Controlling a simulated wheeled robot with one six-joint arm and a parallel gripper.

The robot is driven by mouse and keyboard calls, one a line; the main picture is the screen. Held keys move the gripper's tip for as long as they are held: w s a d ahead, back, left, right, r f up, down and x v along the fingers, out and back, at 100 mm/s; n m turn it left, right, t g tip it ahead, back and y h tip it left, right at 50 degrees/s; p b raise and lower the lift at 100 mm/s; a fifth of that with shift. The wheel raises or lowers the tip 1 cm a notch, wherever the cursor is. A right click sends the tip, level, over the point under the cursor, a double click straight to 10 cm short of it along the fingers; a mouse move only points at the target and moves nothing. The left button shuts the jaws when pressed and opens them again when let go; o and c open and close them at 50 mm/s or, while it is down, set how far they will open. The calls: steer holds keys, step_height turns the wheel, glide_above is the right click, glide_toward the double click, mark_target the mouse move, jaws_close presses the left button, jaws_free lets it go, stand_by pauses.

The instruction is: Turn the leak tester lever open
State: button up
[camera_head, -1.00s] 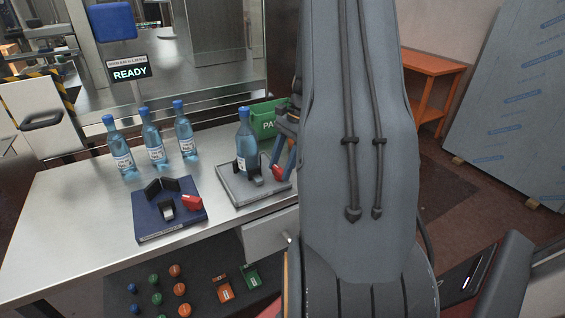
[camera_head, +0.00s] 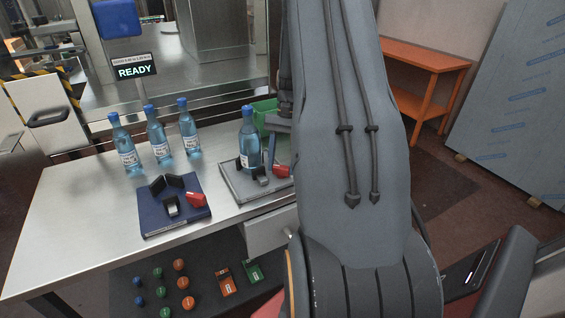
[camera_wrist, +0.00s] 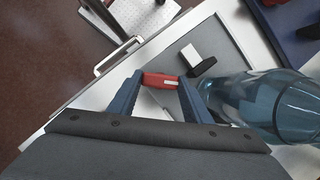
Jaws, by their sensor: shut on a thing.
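A grey fixture (camera_head: 232,187) on the metal table holds an upright blue bottle (camera_head: 249,150) against black jaws; I take it to be the leak tester. Its red lever (camera_head: 280,171) shows at the right end, beside my arm. In the wrist view, my gripper (camera_wrist: 163,82) has its two blue fingers shut on the red lever (camera_wrist: 160,79), which lies crosswise between the tips. The grey fixture plate (camera_wrist: 225,50) and the bottle (camera_wrist: 262,103) lie just beyond and to the right. In the head view my arm hides most of the gripper.
A blue fixture (camera_head: 153,222) with its own red lever (camera_head: 196,199) stands left of the grey one. Several bottles (camera_head: 159,143) stand behind it. A green bin (camera_head: 266,113) is behind the held bottle. A READY sign (camera_head: 134,70) stands at the back. The table's left front is clear.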

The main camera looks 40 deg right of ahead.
stand_by(0.4)
steer(key=o, duration=1.1)
steer(key=shift+c, duration=0.2)
